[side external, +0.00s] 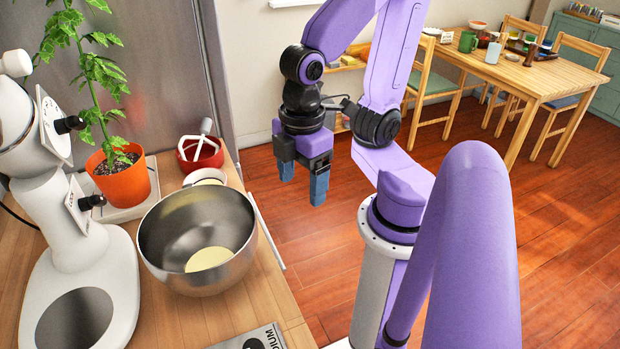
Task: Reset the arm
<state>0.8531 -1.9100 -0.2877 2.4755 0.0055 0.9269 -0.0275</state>
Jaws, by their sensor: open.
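My gripper (303,185) hangs from the folded purple arm, with its blue fingers pointing down. The fingers are apart and nothing shows between them. It is in the air over the wooden floor, to the right of the counter (262,290) in the picture and clear of its edge. The steel bowl (165,245) on the counter is to the gripper's lower left and does not touch it.
The bowl holds something pale yellow (208,259). Behind it stand a potted plant (122,183), a red bowl (200,155) and a white cup (205,176). A white stand mixer (75,250) is at left. A dining table (520,80) with chairs stands beyond open floor.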

